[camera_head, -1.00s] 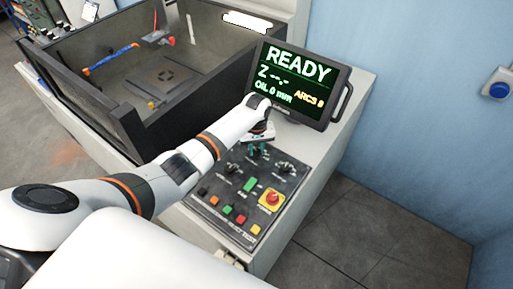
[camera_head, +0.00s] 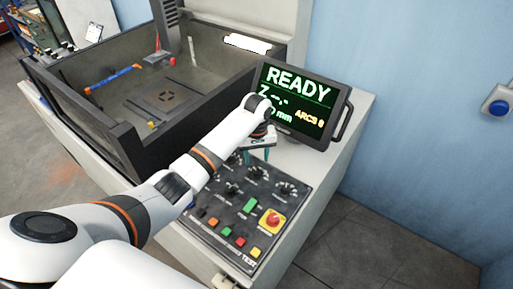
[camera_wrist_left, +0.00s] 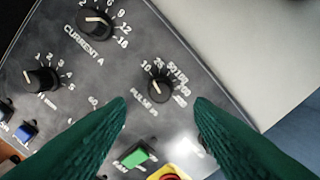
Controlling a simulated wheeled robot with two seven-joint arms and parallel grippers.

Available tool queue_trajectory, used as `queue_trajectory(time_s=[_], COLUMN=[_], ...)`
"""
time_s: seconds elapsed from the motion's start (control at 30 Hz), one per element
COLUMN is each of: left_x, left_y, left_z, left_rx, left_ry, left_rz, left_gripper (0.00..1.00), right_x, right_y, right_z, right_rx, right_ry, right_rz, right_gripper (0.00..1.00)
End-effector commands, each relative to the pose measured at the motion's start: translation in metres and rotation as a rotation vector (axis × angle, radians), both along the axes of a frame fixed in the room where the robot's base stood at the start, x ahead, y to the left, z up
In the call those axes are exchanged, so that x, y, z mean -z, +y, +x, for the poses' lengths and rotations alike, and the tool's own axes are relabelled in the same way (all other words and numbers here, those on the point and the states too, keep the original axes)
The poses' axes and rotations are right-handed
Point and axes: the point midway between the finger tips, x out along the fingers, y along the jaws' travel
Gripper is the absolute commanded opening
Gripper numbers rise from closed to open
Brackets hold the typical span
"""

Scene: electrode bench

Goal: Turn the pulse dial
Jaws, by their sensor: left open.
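The pulse dial (camera_wrist_left: 160,88) is a black round knob with a pale pointer line and a ring of printed numbers, labelled PULSE. My left gripper (camera_head: 258,156) hangs above the panel's far edge, fingers downward. In the left wrist view its green fingers (camera_wrist_left: 160,102) are open and empty. The dial shows in the gap between the fingertips, beyond them; no contact shows. My right gripper is out of view.
The current dial (camera_wrist_left: 95,22) and another knob (camera_wrist_left: 40,80) are near. A green button (camera_wrist_left: 135,158) and a red-and-yellow stop button (camera_head: 271,221) sit on the near side. The READY screen (camera_head: 300,100) stands behind the gripper; an open tank (camera_head: 120,145) is left.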

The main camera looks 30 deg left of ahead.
Motion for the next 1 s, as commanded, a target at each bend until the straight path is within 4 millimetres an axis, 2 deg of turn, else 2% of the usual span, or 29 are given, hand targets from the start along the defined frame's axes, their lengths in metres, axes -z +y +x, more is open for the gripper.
queue_trajectory(time_s=[0.03,0.2,0.4,1.0], left_x=[-0.009,-0.038,-0.055,-0.056], left_y=[0.000,0.000,0.000,0.000], left_z=[0.001,0.001,0.000,0.000], left_rx=[0.000,0.000,0.000,0.000], left_ry=[-0.006,-0.004,0.000,0.001], left_rz=[0.001,0.000,0.000,0.001], left_gripper=[0.48,0.48,0.48,0.48], right_x=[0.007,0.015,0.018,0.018], right_y=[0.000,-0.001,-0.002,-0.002], right_z=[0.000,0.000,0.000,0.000], right_rx=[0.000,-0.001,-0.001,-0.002], right_ry=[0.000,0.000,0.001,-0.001], right_rz=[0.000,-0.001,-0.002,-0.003], right_gripper=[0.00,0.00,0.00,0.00])
